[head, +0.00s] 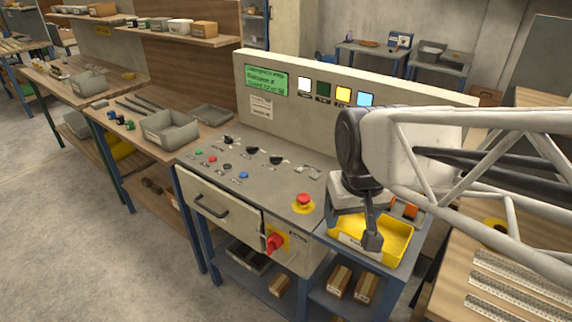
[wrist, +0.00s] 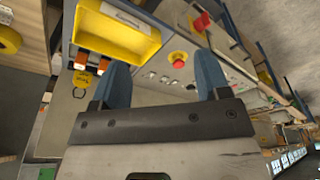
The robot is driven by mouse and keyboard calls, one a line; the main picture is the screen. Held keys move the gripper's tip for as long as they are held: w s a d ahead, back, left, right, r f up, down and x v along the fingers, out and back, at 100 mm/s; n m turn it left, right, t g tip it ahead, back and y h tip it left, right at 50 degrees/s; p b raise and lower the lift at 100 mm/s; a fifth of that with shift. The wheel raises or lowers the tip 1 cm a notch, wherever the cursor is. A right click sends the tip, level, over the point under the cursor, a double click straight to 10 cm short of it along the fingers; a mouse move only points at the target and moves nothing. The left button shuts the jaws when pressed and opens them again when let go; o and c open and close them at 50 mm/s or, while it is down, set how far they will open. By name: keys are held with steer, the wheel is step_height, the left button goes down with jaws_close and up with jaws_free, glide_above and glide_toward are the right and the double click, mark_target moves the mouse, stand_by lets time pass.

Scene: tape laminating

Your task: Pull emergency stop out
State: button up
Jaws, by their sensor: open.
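The emergency stop is a red mushroom button on a yellow base (head: 303,201), at the front right of the grey console top. It also shows in the wrist view (wrist: 179,60), beyond my fingertips. My gripper (head: 371,240) is to the right of the button, over the yellow bin, apart from the button. In the wrist view my gripper (wrist: 165,78) shows two blue-grey fingers spread apart with nothing between them. A red rotary switch on a yellow plate (head: 274,243) is on the console's front face and also shows in the wrist view (wrist: 201,22).
A yellow bin (head: 398,243) stands right of the console, below my gripper. The console's upright back panel (head: 400,93) carries a green screen (head: 266,80) and several coloured lights. Several small knobs and buttons sit on the console top (head: 262,190). A drawer handle (head: 211,207) sticks out in front.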

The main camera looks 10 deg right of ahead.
steer(key=w+a+f+n+g, duration=0.1)
steer(key=w+f, duration=0.3)
steer(key=w, duration=1)
steer(key=n+g, duration=0.1)
glide_above(304, 196)
step_height(304, 196, down, 8)
steer(key=shift+s+f, duration=0.1)
steer(key=shift+w+f, duration=0.2)
steer(key=shift+f, duration=0.1)
steer(key=shift+f, duration=3.8)
steer(key=shift+c, duration=0.3)
